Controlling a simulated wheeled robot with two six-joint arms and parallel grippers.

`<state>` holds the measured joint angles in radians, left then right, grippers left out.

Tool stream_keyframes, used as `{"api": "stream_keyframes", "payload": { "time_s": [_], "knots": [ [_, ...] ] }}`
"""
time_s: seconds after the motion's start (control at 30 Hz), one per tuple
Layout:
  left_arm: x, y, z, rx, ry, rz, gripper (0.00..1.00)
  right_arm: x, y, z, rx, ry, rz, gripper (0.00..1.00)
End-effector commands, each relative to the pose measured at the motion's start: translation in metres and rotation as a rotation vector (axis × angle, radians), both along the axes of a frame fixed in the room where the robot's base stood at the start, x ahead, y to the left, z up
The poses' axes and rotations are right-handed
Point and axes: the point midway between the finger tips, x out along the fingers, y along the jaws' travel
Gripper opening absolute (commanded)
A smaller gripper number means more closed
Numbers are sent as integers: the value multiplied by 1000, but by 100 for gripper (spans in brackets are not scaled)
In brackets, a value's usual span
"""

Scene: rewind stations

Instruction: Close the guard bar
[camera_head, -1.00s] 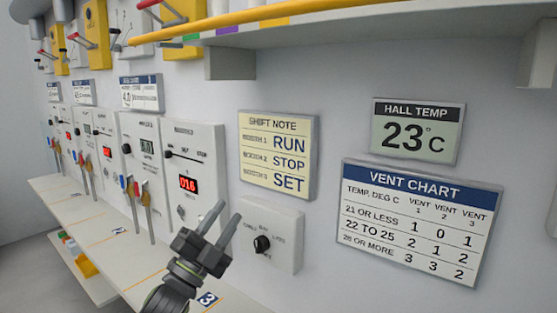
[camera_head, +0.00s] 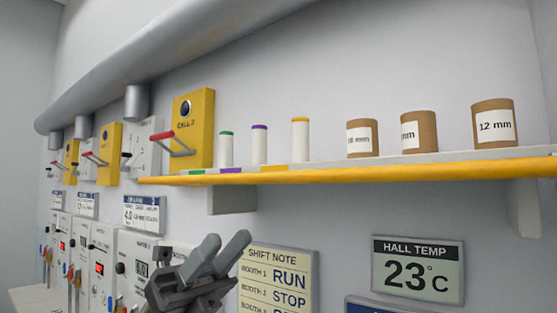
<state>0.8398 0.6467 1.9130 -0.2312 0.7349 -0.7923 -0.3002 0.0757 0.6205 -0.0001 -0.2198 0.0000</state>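A long yellow bar (camera_head: 350,176) runs along the front edge of the shelf; I take it for the guard bar, though no label says so. It looks level, and I cannot tell whether it is latched. My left gripper (camera_head: 225,242) is at the bottom centre, below the bar's left part and in front of the shift note. Its two fingers point up and right with a gap between them, empty and apart from the bar. My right gripper is not in view.
White spools with coloured tops (camera_head: 300,141) and brown labelled cores (camera_head: 494,124) stand on the shelf (camera_head: 232,201). A red-handled lever (camera_head: 162,136) sticks out beside a yellow cell panel (camera_head: 193,130). Booth panels (camera_head: 104,265) line the wall at lower left.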

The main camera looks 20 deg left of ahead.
Motion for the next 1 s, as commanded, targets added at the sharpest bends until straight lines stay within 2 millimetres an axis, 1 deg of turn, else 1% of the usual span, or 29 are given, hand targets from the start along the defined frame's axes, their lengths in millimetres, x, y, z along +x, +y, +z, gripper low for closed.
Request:
{"api": "stream_keyframes", "payload": {
  "time_s": [0.03,0.1,0.3,0.5,0.73,1.0],
  "knots": [
    [-4,-8,15,-4,-3,-4,34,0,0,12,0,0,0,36],
    [-7,-18,26,-3,-3,-5,34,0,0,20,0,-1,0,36],
    [-16,-43,52,-4,-2,-4,34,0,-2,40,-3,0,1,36],
    [-23,-64,73,-4,0,-4,34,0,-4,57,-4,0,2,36],
    [-27,-79,85,-3,2,-2,34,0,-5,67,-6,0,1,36],
    [-28,-82,87,-1,3,-1,34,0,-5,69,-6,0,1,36]
  ]
}}
